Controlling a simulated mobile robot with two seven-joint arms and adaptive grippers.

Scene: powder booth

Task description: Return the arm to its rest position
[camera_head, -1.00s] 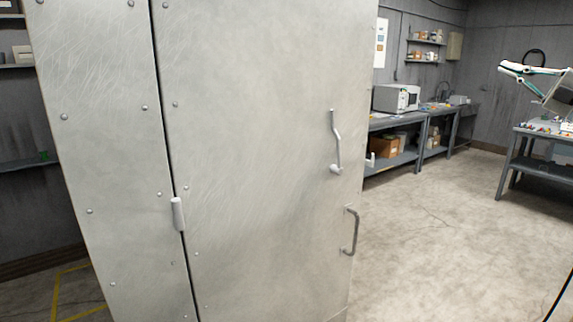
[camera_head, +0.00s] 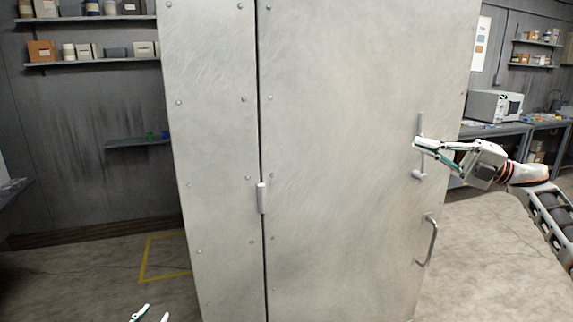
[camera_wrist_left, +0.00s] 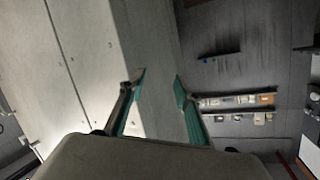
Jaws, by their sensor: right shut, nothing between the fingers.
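My right gripper (camera_head: 417,143) is shut and empty. It comes in from the right and overlaps the upper lever handle (camera_head: 420,124) of the large grey metal cabinet (camera_head: 340,230); I cannot tell whether they touch. My left gripper (camera_head: 150,314) shows only its fingertips at the bottom edge of the head view. In the left wrist view (camera_wrist_left: 160,80) its green-padded fingers are apart with nothing between them. The cabinet's door looks shut. Most of my left arm is hidden.
A lower pull handle (camera_head: 431,241) and a hinge (camera_head: 262,198) stick out from the cabinet. Wall shelves (camera_head: 95,62) with small boxes and jars are at the left. A workbench (camera_head: 500,130) with a grey machine (camera_head: 494,106) stands behind at the right. Floor is clear on both sides.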

